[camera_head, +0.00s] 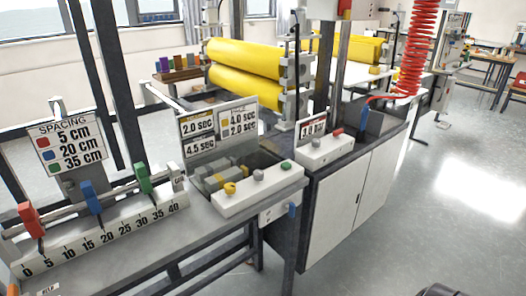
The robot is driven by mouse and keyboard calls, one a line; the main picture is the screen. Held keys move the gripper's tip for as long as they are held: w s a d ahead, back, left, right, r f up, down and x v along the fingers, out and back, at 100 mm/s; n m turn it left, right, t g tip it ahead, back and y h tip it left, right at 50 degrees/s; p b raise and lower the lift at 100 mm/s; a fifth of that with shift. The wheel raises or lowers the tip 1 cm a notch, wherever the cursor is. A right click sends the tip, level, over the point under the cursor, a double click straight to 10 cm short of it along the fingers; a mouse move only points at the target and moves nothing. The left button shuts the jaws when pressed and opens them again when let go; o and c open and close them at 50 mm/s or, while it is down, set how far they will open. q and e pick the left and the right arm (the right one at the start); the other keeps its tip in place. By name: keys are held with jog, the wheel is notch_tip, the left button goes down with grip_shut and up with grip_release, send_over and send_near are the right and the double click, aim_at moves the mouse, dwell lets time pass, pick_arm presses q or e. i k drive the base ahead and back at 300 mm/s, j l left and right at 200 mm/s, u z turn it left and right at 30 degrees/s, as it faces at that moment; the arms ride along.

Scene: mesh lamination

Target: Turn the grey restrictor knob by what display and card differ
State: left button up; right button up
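A white control box (262,190) stands on the front bench. On its top are a yellow knob (230,188), a grey knob (259,175) and a green button (286,166). Behind it a sign board (214,150) carries panels reading 2.0 sec, 4.5 sec and, less clearly, 4.0 and 2.0 sec. A second white box (325,156) further right has a small grey knob (316,143) and a red part. A small sign (313,126) behind it seems to read 3.0 s. Which panel is display or card I cannot tell. Neither gripper is in view.
A spacing sign (66,145) and a numbered ruler (105,235) with red, blue and green clamps lie at left. Yellow rollers (245,85) stand behind. A red coiled hose (420,50) hangs at right. The floor at right is clear; a dark shape shows at the bottom edge.

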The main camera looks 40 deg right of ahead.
aim_at(258, 174)
jog(key=z, duration=1)
